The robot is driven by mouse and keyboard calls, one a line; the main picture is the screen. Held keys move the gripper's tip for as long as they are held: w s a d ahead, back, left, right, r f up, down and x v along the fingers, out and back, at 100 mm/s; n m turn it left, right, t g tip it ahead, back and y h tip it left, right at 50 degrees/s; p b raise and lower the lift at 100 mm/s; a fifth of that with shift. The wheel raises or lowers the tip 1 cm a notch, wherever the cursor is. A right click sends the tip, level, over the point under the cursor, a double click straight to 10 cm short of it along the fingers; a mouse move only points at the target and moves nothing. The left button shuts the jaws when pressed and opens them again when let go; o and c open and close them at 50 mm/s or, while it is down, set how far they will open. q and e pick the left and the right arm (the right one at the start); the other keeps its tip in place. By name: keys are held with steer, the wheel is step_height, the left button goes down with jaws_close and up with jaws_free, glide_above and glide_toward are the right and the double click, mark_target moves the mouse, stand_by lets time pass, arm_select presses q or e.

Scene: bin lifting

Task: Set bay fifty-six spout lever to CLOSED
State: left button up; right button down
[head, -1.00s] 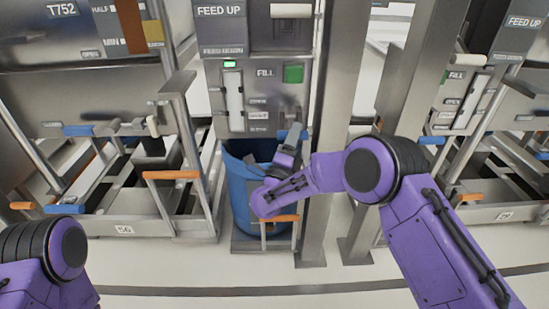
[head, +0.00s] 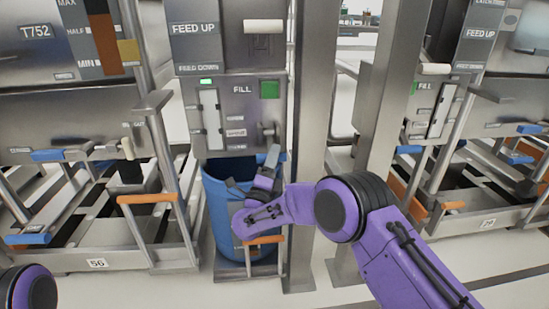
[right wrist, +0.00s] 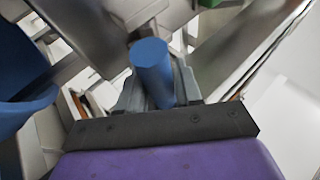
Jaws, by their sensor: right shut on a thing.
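A plate reading 56 (head: 97,264) is on the lower frame of the left bay. My right gripper (head: 268,170) is to the right of that lever, in front of the middle bay's blue bin. In the right wrist view it is shut on a blue cylindrical handle (right wrist: 152,65), which sticks up between the fingers. My left gripper is out of view; only a bit of my left arm shows at the lower left.
The blue bin (head: 218,205) stands under the FILL panel (head: 240,105), which has a green square and a grey lever (head: 268,132). Orange handles (head: 147,198) and steel posts (head: 308,130) stand close around. Bare floor lies in front.

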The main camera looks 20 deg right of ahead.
steer(key=shift+w, duration=0.1)
steer(key=c, duration=0.8)
jaws_free()
steer(key=shift+w+a+f, duration=0.15)
steer(key=shift+f, duration=0.1)
steer(key=shift+o, duration=1)
steer(key=shift+w+f, duration=0.15)
steer(key=shift+s, duration=0.2)
steer(key=p+v, duration=0.2)
steer(key=v, duration=0.8)
steer(key=shift+s+a+n+y, duration=0.1)
steer(key=shift+a+n+y, duration=0.05)
steer(key=shift+n+y, duration=0.2)
